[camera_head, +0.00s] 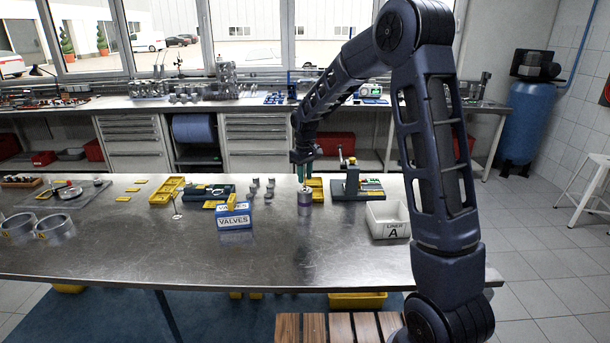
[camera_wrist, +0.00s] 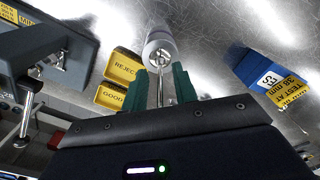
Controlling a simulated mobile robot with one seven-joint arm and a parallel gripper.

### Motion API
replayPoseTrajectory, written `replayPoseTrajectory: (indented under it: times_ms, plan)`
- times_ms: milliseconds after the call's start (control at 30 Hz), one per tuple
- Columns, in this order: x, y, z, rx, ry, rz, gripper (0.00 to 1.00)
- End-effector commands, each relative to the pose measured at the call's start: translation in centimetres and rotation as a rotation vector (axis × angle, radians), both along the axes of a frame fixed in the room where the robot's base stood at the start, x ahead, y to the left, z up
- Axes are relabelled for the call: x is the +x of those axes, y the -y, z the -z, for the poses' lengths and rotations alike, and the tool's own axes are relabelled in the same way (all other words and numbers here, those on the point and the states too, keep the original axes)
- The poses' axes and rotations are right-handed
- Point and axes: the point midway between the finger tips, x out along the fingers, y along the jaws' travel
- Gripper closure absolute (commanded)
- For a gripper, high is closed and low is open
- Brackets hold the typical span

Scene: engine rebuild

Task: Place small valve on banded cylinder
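The banded cylinder (camera_head: 305,202) stands upright on the metal bench below my gripper (camera_head: 304,179). In the wrist view the cylinder (camera_wrist: 160,40) is pale, and the small valve (camera_wrist: 160,88) sits at its near end. The valve's head is against that end face and its thin stem points back between my fingers. My gripper (camera_wrist: 162,82) has green fingers, one on each side of the stem, with a visible gap on both sides. The fingers look open around the stem. In the head view the valve is too small to make out.
Blue-and-white VALVES boxes (camera_head: 235,221) stand left of the cylinder. Another thin-stemmed part (camera_head: 177,204) stands farther left. A white LINER A bin (camera_head: 388,220) and a dark fixture (camera_head: 356,184) are to the right. REJECT (camera_wrist: 122,67) and GOOD (camera_wrist: 110,97) trays lie nearby.

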Motion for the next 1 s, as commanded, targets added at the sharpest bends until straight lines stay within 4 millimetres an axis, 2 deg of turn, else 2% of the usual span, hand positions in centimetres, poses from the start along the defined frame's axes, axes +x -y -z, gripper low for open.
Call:
replayPoseTrajectory:
  times_ms: [233,367,467,800,1000]
  plan:
    - [0.0,0.0,-0.1,0.000,0.000,0.000,0.72]
    - [0.0,0.0,-1.0,0.001,0.001,0.000,0.72]
    - [0.0,0.0,-2.4,0.001,0.002,0.000,0.72]
    - [0.0,0.0,-8.9,0.001,0.003,0.000,0.72]
    - [0.0,0.0,-11.4,0.001,0.001,0.000,0.72]
